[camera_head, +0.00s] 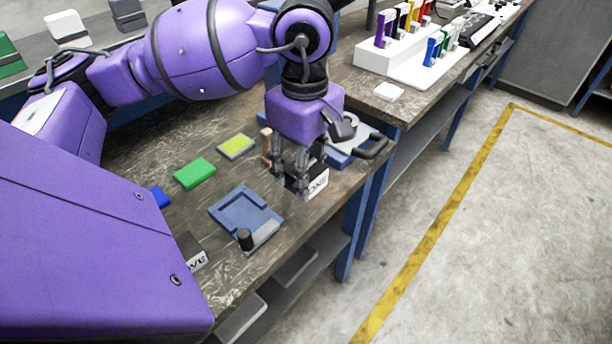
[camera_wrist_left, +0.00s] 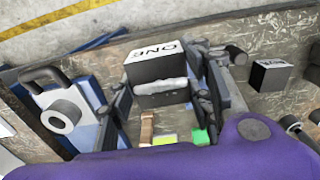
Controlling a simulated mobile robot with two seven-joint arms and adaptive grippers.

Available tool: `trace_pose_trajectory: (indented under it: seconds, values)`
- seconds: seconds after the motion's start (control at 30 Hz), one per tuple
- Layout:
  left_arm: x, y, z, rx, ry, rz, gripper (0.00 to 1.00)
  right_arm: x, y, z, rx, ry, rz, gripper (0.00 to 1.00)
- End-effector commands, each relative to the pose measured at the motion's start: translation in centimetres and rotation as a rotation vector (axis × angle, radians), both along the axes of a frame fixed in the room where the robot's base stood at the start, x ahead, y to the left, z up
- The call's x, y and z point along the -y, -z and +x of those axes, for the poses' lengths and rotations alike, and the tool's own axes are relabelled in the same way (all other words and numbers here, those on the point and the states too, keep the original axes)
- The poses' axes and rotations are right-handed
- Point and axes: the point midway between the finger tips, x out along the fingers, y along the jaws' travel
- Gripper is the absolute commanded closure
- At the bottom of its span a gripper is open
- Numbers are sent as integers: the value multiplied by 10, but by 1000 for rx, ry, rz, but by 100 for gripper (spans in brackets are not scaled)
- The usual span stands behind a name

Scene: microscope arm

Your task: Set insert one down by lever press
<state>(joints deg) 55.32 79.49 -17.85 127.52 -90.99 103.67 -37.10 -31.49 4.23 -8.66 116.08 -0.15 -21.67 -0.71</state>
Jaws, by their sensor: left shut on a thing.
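Insert one (camera_head: 317,184) is a dark block with a white face lettered "ONE". My left gripper (camera_head: 299,170) points down and is shut on it near the table's front edge. In the left wrist view the block (camera_wrist_left: 157,70) sits between the two fingers (camera_wrist_left: 160,88). Whether its underside touches the table is hard to tell. A blue fixture (camera_head: 232,208) with a grey bar and black knob (camera_head: 245,239) lies left of the gripper. A blue and grey device with a dark handle (camera_head: 372,147) stands just right of it, partly hidden by my gripper. My right gripper is not in view.
A green block (camera_head: 194,173), a yellow-topped block (camera_head: 236,147) and a small wooden peg (camera_head: 267,143) stand behind. Another lettered block (camera_head: 190,252) is near my body. A white rack with coloured pieces (camera_head: 395,55) is at the back right. Bare tabletop (camera_head: 270,190) separates the blue fixture from the gripper.

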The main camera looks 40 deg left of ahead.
Motion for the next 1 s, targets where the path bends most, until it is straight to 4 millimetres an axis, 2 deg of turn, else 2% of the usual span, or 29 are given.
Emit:
trace_pose_trajectory:
  seconds: [0.2,0.4,0.77,1.0]
  values:
    - [-25,20,36,3,-3,-3,100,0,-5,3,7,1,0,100]
    - [-39,50,56,3,-1,-3,100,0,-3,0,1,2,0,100]
    - [-48,69,69,5,2,-3,100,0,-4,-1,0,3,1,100]
    - [-51,98,72,4,2,-2,100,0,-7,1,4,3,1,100]
